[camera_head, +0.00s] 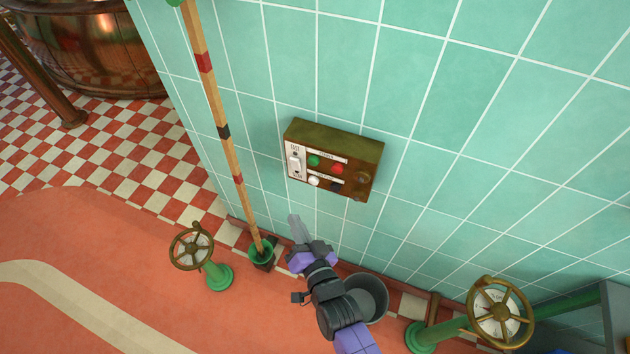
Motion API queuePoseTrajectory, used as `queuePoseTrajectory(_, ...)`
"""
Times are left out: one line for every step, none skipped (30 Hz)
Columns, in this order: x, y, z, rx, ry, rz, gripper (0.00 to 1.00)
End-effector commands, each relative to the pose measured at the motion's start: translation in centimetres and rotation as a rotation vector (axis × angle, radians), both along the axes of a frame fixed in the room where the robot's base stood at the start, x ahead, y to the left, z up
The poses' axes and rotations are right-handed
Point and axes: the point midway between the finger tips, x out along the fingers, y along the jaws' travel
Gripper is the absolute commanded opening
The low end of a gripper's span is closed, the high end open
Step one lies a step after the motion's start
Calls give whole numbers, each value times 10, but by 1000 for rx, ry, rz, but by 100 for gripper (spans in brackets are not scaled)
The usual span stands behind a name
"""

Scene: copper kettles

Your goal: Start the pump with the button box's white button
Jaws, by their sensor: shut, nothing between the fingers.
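The brass-coloured button box (362,155) is fixed to the green tiled wall near the middle of the head view. Its face carries a green button, a red button, a dark button and a white button (314,181) at the lower left. A white switch plate (295,164) sits at its left end. My gripper (295,220) is shut and empty, its fingertips pointing up. In the picture it is below and a little left of the white button, apart from the box. No part of the white button is hidden.
A wooden pole (224,130) with coloured bands stands left of the box in a green holder (260,252). Valve handwheels stand at lower left (191,248) and lower right (501,313). A grey bucket (371,297) is beside my arm. A copper kettle (90,45) is at upper left.

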Motion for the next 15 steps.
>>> queuePoseTrajectory(0, 0, 0, 0, 0, 0, 0)
queuePoseTrajectory(0, 0, 0, -1, 0, 0, 0)
queuePoseTrajectory(0, 0, 0, -1, -1, 0, 0)
queuePoseTrajectory(0, 0, 0, -1, -1, 0, 0)
queuePoseTrajectory(1, 0, -1, -1, -1, 0, 0)
queuePoseTrajectory(1, -1, -1, 0, -2, -1, 0)
queuePoseTrajectory(2, -1, -2, 0, -2, 0, 0)
queuePoseTrajectory(4, -1, -2, 0, -3, -1, 0)
queuePoseTrajectory(5, -2, -3, 0, -3, -1, 0)
queuePoseTrajectory(6, -2, -4, 0, -2, 0, 0)
queuePoseTrajectory(8, -2, -5, 0, -3, 1, 0)
queuePoseTrajectory(11, -3, -5, 1, -4, -1, 0)
queuePoseTrajectory(13, -3, -6, -1, -3, 1, 0)
queuePoseTrajectory(15, -4, -6, 1, -4, -1, 0)
queuePoseTrajectory(17, -5, -7, 0, -5, 1, 0)
